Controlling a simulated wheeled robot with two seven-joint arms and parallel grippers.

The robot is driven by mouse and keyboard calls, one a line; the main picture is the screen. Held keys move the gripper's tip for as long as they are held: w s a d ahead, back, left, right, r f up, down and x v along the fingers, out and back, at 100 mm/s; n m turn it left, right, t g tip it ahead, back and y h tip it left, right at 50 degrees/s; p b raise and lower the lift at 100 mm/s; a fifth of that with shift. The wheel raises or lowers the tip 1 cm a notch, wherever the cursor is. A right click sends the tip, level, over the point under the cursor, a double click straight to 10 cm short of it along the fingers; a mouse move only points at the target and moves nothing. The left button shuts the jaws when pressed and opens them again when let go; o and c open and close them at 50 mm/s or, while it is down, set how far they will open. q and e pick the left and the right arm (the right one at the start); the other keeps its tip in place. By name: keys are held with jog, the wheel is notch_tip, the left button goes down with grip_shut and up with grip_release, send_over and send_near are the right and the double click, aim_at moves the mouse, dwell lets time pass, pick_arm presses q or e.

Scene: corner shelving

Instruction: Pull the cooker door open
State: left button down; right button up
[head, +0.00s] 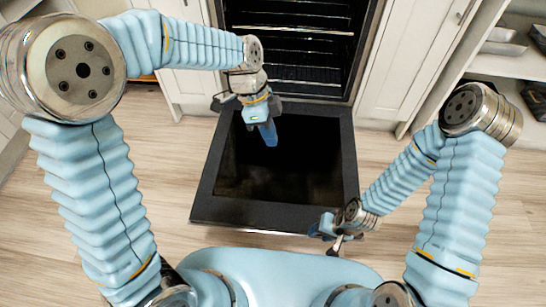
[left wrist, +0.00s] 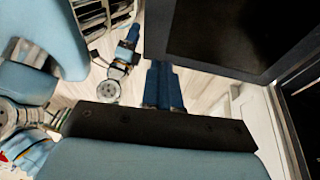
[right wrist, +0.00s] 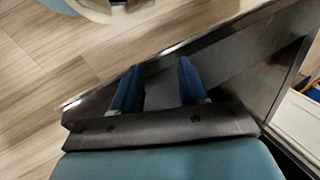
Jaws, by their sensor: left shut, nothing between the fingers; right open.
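The cooker door (head: 205,205) is folded down in the head view, its dark inner side facing up in front of the open oven (head: 300,50). My left gripper (head: 268,133) is shut and empty above the door's far part, near the oven opening. In the left wrist view its blue fingers (left wrist: 163,85) are together, with the dark door panel (left wrist: 235,30) beside them. My right gripper (head: 330,235) is open at the door's near right corner. In the right wrist view its fingers (right wrist: 155,90) are apart over the door's edge (right wrist: 220,65); contact cannot be told.
White cabinets (head: 410,50) flank the oven. Shelving with dark trays (head: 505,45) stands at the right. Wire racks (head: 300,30) show inside the oven. Wooden floor (head: 385,150) is clear on both sides of the door.

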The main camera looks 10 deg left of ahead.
pick_arm(q)
jog(key=s+a+x, duration=0.1)
jog(key=x, duration=0.6)
pick_arm(e)
jog(key=shift+f, duration=0.1)
pick_arm(q)
jog(key=shift+s+f, duration=0.1)
